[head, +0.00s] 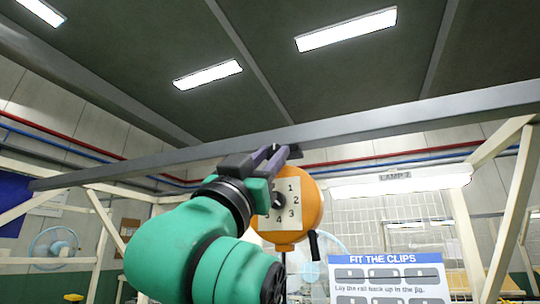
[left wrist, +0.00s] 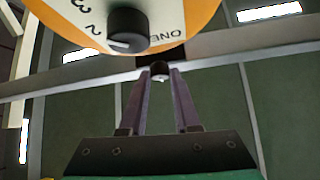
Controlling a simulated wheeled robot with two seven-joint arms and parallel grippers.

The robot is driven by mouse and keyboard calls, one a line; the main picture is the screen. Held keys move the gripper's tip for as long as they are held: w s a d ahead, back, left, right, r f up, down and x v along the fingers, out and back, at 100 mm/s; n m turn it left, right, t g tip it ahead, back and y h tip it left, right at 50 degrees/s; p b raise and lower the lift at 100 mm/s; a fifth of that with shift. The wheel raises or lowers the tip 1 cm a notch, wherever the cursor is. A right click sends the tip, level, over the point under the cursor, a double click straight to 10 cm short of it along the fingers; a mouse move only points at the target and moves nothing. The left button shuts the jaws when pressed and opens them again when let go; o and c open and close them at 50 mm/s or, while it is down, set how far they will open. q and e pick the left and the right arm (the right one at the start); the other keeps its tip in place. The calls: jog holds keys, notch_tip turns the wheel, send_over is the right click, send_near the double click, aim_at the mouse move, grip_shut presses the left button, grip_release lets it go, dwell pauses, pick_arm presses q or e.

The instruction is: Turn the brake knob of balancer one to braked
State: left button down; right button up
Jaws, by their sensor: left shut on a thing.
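Balancer one is a round orange housing (head: 314,205) in the head view. In the left wrist view the orange housing (left wrist: 200,14) fills the top, with the word ONE and the dial knob (left wrist: 127,30). My left gripper (head: 284,153) reaches the top of the housing. In the wrist view its fingers (left wrist: 161,74) are shut on a small dark knob (left wrist: 159,67) near the rim, apart from the dial knob. No brake marking is readable. My right gripper is not in view.
A grey overhead beam (head: 400,122) runs just above the balancer. A black handle (head: 314,246) hangs at its lower right. A sign reading FIT THE CLIPS (head: 388,261), a lamp (head: 400,184) and a fan (head: 54,246) stand farther back.

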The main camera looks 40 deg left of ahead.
pick_arm(q)
jog(key=shift+a+m+h, duration=0.1)
jog(key=shift+m+h, duration=0.6)
jog(key=shift+m, duration=0.1)
jog(key=m+h, duration=0.1)
jog(key=m, duration=0.1)
jog(key=m+h, duration=0.4)
jog(key=shift+s+a+r+g, duration=0.1)
jog(key=shift+a+g, duration=0.15)
jog(key=shift+g, duration=0.05)
jog(key=m+g+h, duration=0.1)
jog(key=m, duration=0.1)
jog(key=m+g+h, duration=0.1)
jog(key=m+h, duration=0.1)
jog(key=m+g+h, duration=0.1)
jog(key=m+h, duration=0.1)
jog(key=m, duration=0.1)
jog(key=shift+s+a+r, duration=0.15)
jog(key=shift+a+r, duration=0.1)
jog(key=shift+a, duration=0.1)
jog(key=m+g, duration=0.1)
jog(key=m+g+h, duration=0.1)
jog(key=m, duration=0.1)
jog(key=m+g, duration=0.2)
jog(key=shift+r+h, duration=0.3)
jog(key=m+g, duration=0.2)
jog(key=m+g+y, duration=0.1)
jog(key=m, duration=0.1)
jog(key=shift+r, duration=0.25)
jog(key=shift+g, duration=0.3)
